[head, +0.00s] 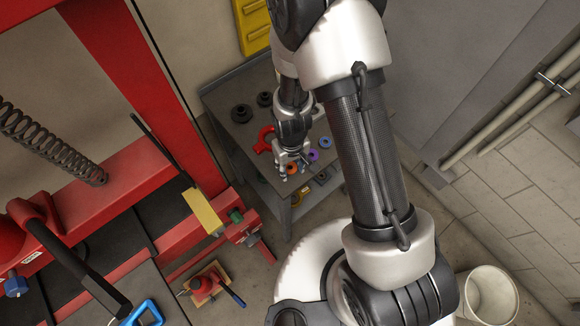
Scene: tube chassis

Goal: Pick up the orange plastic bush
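The orange plastic bush (292,169) is a small ring on the dark top of a small grey workbench (243,161), in the middle of the head view. My gripper (293,171) points down over that bench. Its fingers look spread, with the orange bush showing between or just behind the tips. The fingers partly hide the bush, and I cannot tell whether they touch it. A purple bush (313,155) and a blue bush (325,142) lie beside it to the upper right.
A red ring-shaped part (263,140) lies close left of my gripper. Black round parts (241,113) sit at the bench's back. A red press frame (113,75) stands at left. A white bucket (488,294) is at lower right. Open floor lies at right.

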